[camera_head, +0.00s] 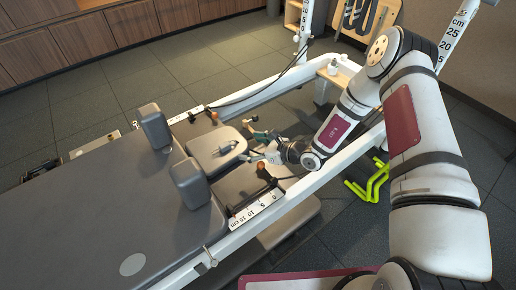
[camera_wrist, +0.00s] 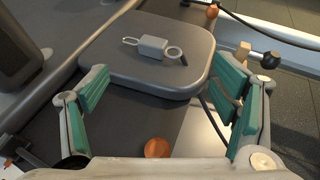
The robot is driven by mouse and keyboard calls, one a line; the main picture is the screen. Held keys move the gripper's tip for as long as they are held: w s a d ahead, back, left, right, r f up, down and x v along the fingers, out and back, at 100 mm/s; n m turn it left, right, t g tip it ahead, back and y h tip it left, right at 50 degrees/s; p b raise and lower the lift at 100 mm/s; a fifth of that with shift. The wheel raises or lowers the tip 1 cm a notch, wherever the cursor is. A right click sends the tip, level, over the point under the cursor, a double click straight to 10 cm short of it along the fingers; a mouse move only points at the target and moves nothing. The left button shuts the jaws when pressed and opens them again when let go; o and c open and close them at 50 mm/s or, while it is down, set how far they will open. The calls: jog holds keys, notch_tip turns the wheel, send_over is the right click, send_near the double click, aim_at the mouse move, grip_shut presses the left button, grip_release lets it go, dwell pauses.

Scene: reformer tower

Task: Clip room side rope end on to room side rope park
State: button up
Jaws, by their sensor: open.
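A grey metal clip with a ring (camera_wrist: 152,46) lies on the grey padded headrest (camera_wrist: 140,82); in the head view the clip (camera_head: 228,148) shows near the middle of the headrest. It looks like a rope end; I cannot tell whether it is the room side one. My gripper (camera_wrist: 161,68) is open and empty, its teal fingers on either side of the headrest's near part, nearer the camera than the clip. In the head view my gripper (camera_head: 257,146) is at the headrest's right edge. I cannot clearly make out the room side rope park.
Two upright shoulder rests (camera_head: 188,183) stand left of the headrest. An orange-brown knob (camera_wrist: 157,147) is below the headrest, and a wooden piece with a black ball (camera_wrist: 259,56) is at right. A white frame rail (camera_head: 320,182) runs alongside. A black rope (camera_head: 262,88) crosses the far side.

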aim_at(229, 144)
jog(key=b+x, duration=0.3)
jog(key=x, duration=0.8)
jog(key=shift+s, duration=0.1)
jog(key=shift+c, duration=0.5)
grip_shut()
jog(key=shift+r, duration=0.2)
jog(key=shift+r+p, duration=1.9)
jog(key=shift+r, duration=0.5)
